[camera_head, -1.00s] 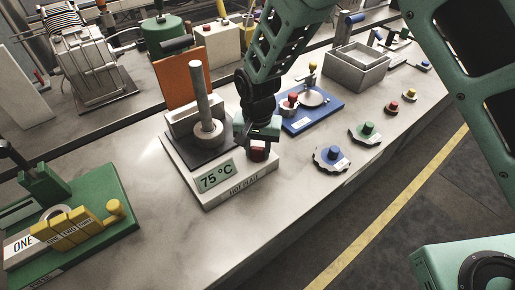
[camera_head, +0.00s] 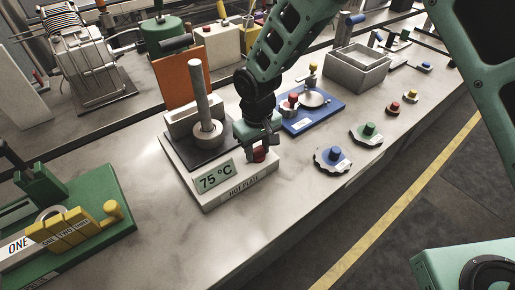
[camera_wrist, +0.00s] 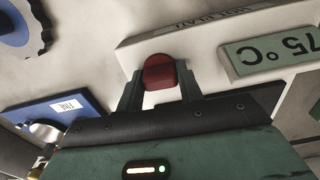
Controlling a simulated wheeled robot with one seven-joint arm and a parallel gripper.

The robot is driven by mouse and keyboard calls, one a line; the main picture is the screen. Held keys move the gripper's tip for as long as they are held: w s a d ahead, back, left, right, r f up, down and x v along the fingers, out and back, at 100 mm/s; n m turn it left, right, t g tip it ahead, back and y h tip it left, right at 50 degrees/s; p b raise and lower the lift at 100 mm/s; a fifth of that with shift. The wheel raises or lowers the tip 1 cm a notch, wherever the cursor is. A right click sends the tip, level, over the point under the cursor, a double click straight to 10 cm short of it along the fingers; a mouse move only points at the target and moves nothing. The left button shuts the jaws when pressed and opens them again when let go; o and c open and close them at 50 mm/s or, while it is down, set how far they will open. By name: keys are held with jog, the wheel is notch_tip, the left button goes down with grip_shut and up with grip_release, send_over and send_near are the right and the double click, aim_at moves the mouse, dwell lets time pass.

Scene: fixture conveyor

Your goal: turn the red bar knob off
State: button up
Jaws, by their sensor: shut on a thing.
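The red bar knob (camera_head: 259,155) is on the front right of the white hot plate (camera_head: 223,187), beside a display (camera_head: 215,176) that reads 75 °C. My gripper (camera_head: 262,149) is at the knob, its fingers shut on it. In the wrist view the red knob (camera_wrist: 160,74) shows between the two dark fingertips of my gripper (camera_wrist: 160,88), one on each side. The knob's far face shows. Its lower part is hidden, and I cannot tell its exact turn angle.
A metal rod with a round collar (camera_head: 207,131) stands on the hot plate. A blue base with a dish (camera_head: 310,112) is close right of my gripper. Several knobbed discs (camera_head: 333,159) lie to the right. The bench front is clear.

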aim_at(258, 148)
jog(key=shift+n, duration=0.3)
jog(key=o, duration=1)
notch_tip(258, 148, up, 18)
jog(key=shift+f+b, duration=0.25)
jog(key=shift+b, duration=1)
jog(key=shift+n+y, duration=0.3)
jog(key=shift+n, duration=0.1)
jog(key=s+d, duration=0.4)
jog(key=s, duration=0.4)
jog(key=s+d+f, duration=0.1)
jog(key=s+d, duration=0.2)
jog(key=s, duration=0.5)
jog(key=s+d+f, duration=0.1)
jog(key=s+d, duration=0.3)
jog(key=s, duration=0.4)
jog(key=shift+d+f, duration=0.15)
jog(key=shift+d, duration=0.2)
